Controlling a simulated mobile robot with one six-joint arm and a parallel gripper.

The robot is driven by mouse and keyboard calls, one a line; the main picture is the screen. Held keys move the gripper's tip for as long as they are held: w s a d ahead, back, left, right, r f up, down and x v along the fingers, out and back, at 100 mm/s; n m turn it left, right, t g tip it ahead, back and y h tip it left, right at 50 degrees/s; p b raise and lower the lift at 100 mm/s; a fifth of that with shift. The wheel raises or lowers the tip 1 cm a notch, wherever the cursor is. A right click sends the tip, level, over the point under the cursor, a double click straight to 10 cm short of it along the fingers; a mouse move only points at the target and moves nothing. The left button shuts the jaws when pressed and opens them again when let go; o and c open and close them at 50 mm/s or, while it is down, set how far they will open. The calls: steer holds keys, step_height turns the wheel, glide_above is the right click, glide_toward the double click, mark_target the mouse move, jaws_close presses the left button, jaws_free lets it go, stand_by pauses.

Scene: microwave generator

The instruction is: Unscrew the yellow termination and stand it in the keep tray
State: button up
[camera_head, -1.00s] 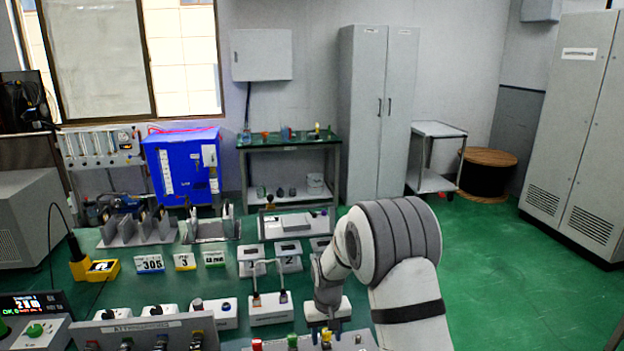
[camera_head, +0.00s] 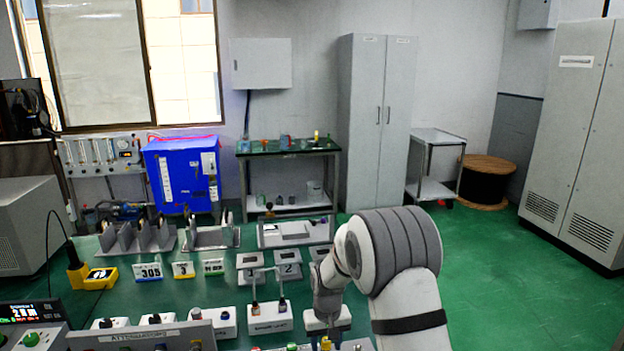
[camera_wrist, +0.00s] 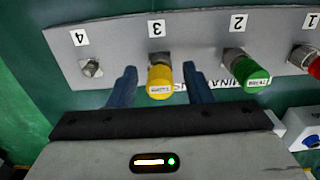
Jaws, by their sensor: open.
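The yellow termination (camera_wrist: 159,80) sits on the connector marked 3 of a grey panel (camera_wrist: 115,50) in the wrist view. My gripper (camera_wrist: 158,70) is open, with one dark blue finger on each side of the yellow cap and a visible gap to each. In the head view the yellow termination (camera_head: 326,343) shows at the bottom edge, next to my gripper (camera_head: 335,337). A pale flat tray (camera_head: 268,240) lies at the back of the bench; I cannot tell whether it is the keep tray.
A green termination (camera_wrist: 248,72) sits on connector 2, close to my right finger. A red one (camera_wrist: 312,64) is on connector 1. Connector 4 (camera_wrist: 90,67) is bare. A white box with two posts (camera_head: 270,318) stands left of my arm.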

mark_target(326, 340)
stand_by(0.3)
jaws_close()
stand_by(0.4)
steer(key=shift+r, duration=0.1)
steer(key=shift+r+p, duration=1.65)
steer(key=shift+r, duration=1.3)
